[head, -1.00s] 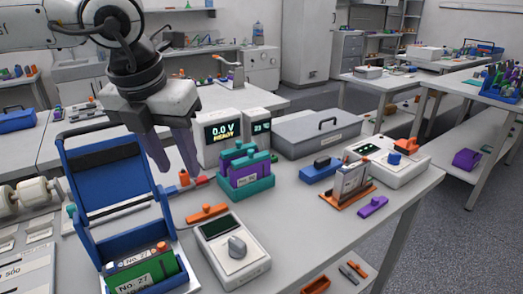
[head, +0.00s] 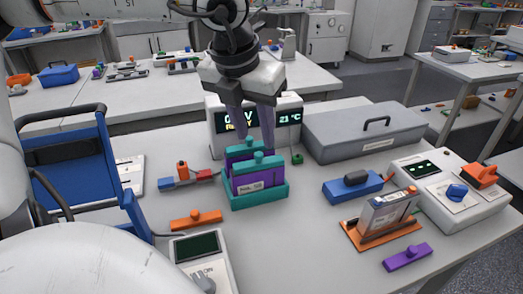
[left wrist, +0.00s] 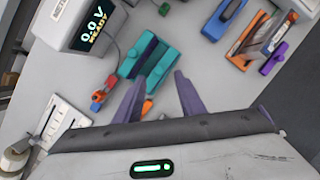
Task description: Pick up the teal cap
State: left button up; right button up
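A teal rack (head: 258,196) holds two purple cells (head: 262,179) upright on the table. Each cell has a teal cap on top: the front cap (head: 258,160) with its knob shows clearly, the rear cap (head: 238,149) is partly hidden by my fingers. My left gripper (head: 253,145) is open and empty, pointing down, with its two purple fingers spread above and just behind the caps. In the left wrist view the open fingers (left wrist: 159,78) reach toward the teal rack (left wrist: 133,64). I see no contact. My right gripper is out of view.
A grey display box (head: 222,142) stands close behind the rack. An orange cap (head: 195,220) and a meter (head: 205,262) lie front left. A grey case (head: 360,133), a blue block (head: 350,188) and an orange holder (head: 385,236) are to the right.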

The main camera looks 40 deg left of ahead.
aim_at(258, 154)
pick_arm(q)
jog(key=p+x, duration=0.1)
jog(key=x, duration=0.4)
jog(key=shift+s+a, duration=0.15)
jog(key=shift+f, duration=0.35)
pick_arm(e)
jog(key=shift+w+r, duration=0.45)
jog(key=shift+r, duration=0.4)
pick_arm(q)
grip_shut()
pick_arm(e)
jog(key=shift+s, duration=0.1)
